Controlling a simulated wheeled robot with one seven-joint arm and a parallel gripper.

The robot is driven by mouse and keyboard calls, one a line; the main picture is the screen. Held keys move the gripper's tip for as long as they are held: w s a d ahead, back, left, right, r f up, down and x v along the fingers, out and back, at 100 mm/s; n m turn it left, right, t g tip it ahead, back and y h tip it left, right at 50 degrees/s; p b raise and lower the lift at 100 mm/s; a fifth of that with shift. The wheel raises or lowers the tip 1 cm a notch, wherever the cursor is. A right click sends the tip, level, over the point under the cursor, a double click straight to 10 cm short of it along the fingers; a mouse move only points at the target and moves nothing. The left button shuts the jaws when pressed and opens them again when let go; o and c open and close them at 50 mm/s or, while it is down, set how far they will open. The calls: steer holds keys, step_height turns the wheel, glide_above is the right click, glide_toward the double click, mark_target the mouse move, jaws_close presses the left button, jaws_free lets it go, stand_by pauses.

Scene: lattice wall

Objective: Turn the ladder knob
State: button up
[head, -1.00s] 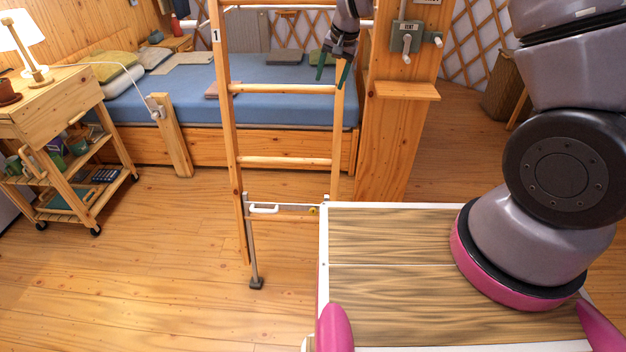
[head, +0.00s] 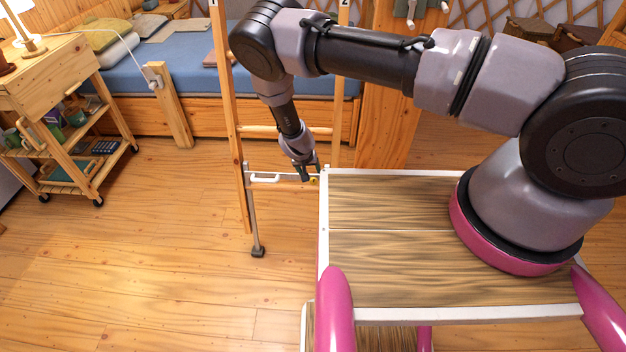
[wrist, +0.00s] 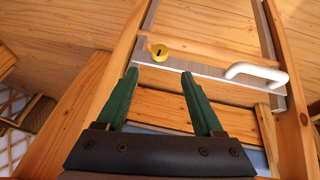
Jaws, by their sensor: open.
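The ladder knob is a small round brass knob (wrist: 160,52) with a dark slot in its face. It sits on a grey metal bar across the lower ladder, and in the head view the knob (head: 314,181) is a yellow spot near the bar's right end. My gripper (wrist: 158,75) is open and empty, its two green fingers spread. In the wrist view the knob lies just beyond and between the fingertips; I cannot tell whether they touch it. In the head view my gripper (head: 306,173) is at the bar beside the knob.
A white handle (wrist: 256,74) is on the same bar, to the right of the knob in the wrist view. The wooden ladder (head: 229,110) stands before the blue bed (head: 185,80). A wooden cart (head: 60,115) is at left. Floor in the foreground is open.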

mark_target(313, 180)
steer(key=x, duration=1)
jaws_close()
steer(key=shift+s, duration=0.1)
